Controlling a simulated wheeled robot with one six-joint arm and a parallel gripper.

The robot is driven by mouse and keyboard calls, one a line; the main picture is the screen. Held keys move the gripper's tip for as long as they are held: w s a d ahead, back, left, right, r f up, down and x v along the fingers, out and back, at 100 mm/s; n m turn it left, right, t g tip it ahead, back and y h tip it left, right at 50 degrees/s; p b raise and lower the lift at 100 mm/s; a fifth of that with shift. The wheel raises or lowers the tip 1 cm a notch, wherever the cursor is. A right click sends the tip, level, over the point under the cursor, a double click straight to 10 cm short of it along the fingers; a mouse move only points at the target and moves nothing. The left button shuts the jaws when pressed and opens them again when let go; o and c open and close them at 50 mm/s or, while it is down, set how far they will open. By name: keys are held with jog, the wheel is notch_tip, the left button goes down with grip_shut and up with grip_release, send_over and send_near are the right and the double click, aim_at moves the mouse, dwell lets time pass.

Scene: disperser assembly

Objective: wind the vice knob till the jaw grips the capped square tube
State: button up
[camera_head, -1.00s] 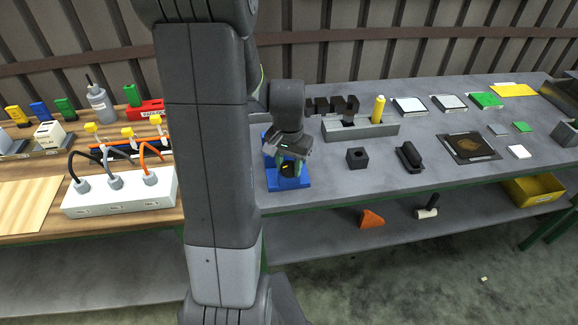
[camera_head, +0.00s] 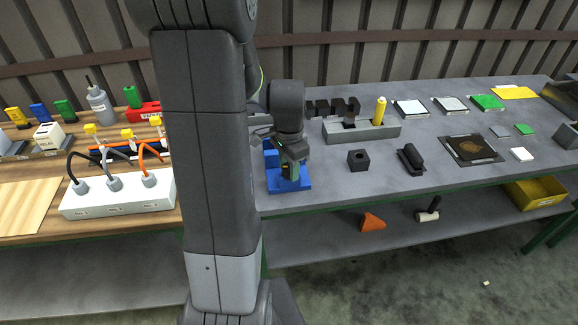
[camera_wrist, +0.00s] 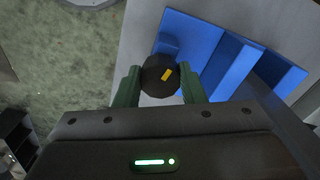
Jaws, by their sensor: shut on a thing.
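The blue vice (camera_head: 300,184) stands at the left front of the grey table, and its blue plates (camera_wrist: 224,64) fill the upper right of the wrist view. The round black knob (camera_wrist: 157,79) with a yellow mark on its face sits at the vice's near end. My gripper (camera_wrist: 160,80) is shut on the knob, with a green finger on each side. In the head view my gripper (camera_head: 291,172) is over the vice and covers much of it. I cannot make out the capped square tube in either view.
A black block with a hole (camera_head: 358,160) and a black handled part (camera_head: 411,158) lie to the right. A grey holder (camera_head: 362,130) with a yellow bottle (camera_head: 380,110) stands behind. A white socket box (camera_head: 118,197) with cables is at the left. The table's front edge is close.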

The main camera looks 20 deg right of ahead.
dwell(0.3)
jog(key=o, duration=1)
jog(key=shift+r, duration=0.1)
notch_tip(320, 180, up, 14)
jog(key=shift+f, duration=0.15)
